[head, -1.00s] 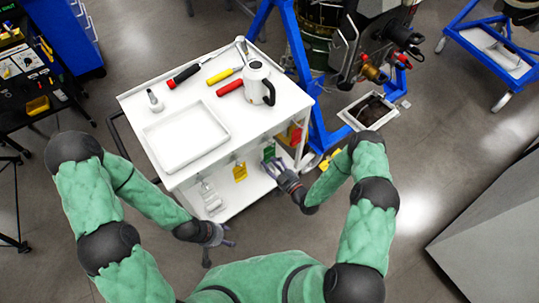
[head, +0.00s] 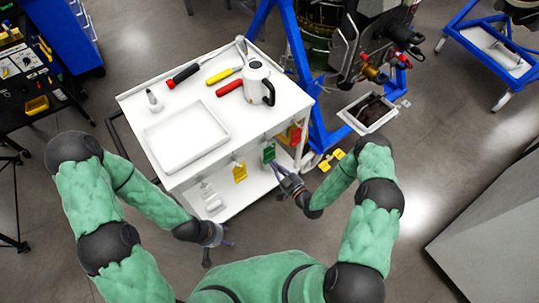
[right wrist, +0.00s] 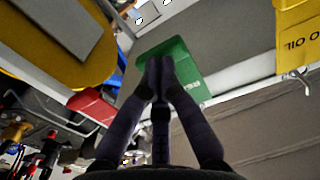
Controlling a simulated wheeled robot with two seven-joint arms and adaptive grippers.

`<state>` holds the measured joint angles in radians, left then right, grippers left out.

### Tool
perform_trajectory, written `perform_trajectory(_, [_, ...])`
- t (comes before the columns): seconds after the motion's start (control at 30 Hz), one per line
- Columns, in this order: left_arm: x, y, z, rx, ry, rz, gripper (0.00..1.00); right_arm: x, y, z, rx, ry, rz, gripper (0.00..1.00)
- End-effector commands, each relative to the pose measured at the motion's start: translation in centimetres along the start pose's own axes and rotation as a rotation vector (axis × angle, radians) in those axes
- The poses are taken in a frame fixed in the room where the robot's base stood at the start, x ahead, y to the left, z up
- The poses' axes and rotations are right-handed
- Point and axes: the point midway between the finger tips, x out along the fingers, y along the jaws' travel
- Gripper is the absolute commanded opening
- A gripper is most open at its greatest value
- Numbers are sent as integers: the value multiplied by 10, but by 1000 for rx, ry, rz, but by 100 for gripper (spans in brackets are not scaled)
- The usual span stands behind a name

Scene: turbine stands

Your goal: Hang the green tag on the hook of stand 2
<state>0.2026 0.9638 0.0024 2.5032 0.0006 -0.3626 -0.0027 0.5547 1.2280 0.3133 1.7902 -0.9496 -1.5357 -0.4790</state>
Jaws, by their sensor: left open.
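The green tag (head: 269,153) is at the front edge of the white cart, between a yellow tag (head: 240,171) and a red tag (head: 295,136). My right gripper (head: 276,167) reaches it from below. In the right wrist view the fingertips (right wrist: 160,62) are together over the green tag (right wrist: 180,62), apparently pinching it. Whether the tag still hangs on its cart hook is hidden. My left gripper (head: 222,244) is open and empty, low in front of the cart. Blue stands show behind the cart (head: 318,112) and at the right (head: 460,30); no stand number or stand hook is readable.
Yellow pieces (head: 338,154) lie near the stand's foot. A grey block (head: 490,230) stands at right. The floor between is free.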

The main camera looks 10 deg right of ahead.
Motion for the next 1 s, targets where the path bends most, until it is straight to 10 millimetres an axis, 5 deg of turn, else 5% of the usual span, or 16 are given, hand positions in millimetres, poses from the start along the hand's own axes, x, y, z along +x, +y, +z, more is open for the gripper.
perform_trajectory(0.43, [0,0,0,0,0,0,56,-2,-2,-1,2,1,-2,0])
perform_trajectory(0.53, [0,0,0,0,0,0,56,-2,-2,-1,3,1,-3,27])
perform_trajectory(0.57, [0,0,0,0,0,0,56,-2,-2,-1,3,1,-3,29])
perform_trajectory(1.0, [0,0,0,0,0,0,56,-2,-2,-1,3,0,-3,37])
